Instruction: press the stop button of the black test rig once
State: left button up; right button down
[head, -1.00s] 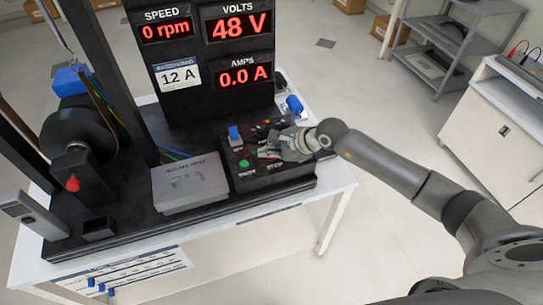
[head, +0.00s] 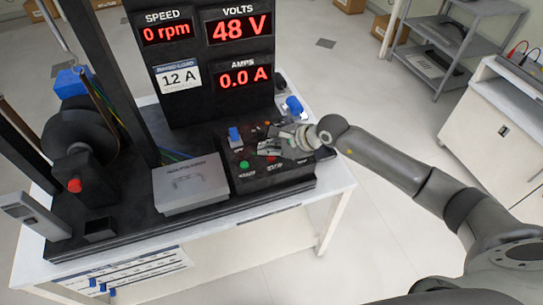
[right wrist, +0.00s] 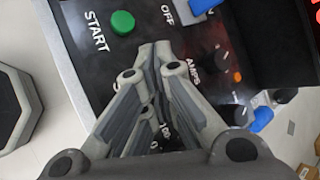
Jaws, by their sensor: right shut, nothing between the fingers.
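The black test rig's control box (head: 270,180) has a green start button (head: 244,165), which also shows beside the START label in the right wrist view (right wrist: 123,22). My left gripper is not in view.
The display (head: 205,45) reads 0 rpm, 48 V and 0.0 A. A blue switch (head: 234,136) stands on the panel behind the green button. A grey box (head: 190,184) sits left of the panel. A wheel (head: 78,140) and posts stand farther left on the white table (head: 335,190).

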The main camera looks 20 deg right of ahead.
aim_at(270, 160)
jog(key=shift+r, duration=0.15)
jog(key=shift+r+p, duration=1.4)
jog(key=shift+r, duration=1)
